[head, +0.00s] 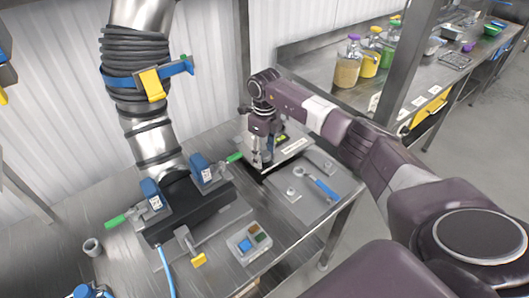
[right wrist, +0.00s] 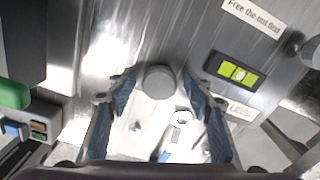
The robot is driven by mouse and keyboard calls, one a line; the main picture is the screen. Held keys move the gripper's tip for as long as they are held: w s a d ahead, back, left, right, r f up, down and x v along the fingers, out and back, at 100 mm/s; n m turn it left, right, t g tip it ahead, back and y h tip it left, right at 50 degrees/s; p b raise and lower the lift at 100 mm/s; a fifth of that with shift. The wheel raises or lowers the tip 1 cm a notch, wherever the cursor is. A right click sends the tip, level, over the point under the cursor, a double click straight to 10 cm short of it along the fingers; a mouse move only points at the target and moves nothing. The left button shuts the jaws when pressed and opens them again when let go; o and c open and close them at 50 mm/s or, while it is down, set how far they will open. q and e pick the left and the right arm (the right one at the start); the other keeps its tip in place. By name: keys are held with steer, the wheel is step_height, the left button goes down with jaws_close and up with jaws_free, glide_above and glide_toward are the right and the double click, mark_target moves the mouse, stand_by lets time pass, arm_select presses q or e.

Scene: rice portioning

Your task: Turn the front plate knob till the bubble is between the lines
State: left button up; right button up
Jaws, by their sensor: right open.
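My right gripper (head: 263,158) points down over the metal plate (head: 297,148) on the bench. In the right wrist view its blue-padded fingers (right wrist: 159,88) are spread open, one on each side of a round grey knob (right wrist: 159,82). I see no clear contact with the knob. The yellow-green bubble level (right wrist: 236,70) lies right of the knob on the plate. A pale spot shows near the middle of its vial, but it is too small to place surely against the lines. In the head view my gripper hides the knob. My left gripper is not in view.
A blue-handled wrench (head: 322,188) lies on the grey panel in front of the plate. A black clamp block (head: 190,213) with green handles stands to the left under a big duct (head: 155,143). A small tray (head: 248,243) sits near the front edge. Jars (head: 348,66) stand on the back bench.

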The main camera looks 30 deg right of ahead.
steer(key=shift+s, duration=0.1)
steer(key=shift+c, duration=0.4)
steer(key=c, duration=1.1)
steer(key=shift+m, duration=0.3)
steer(key=shift+m+b, duration=0.3)
steer(key=shift+m, duration=2.3)
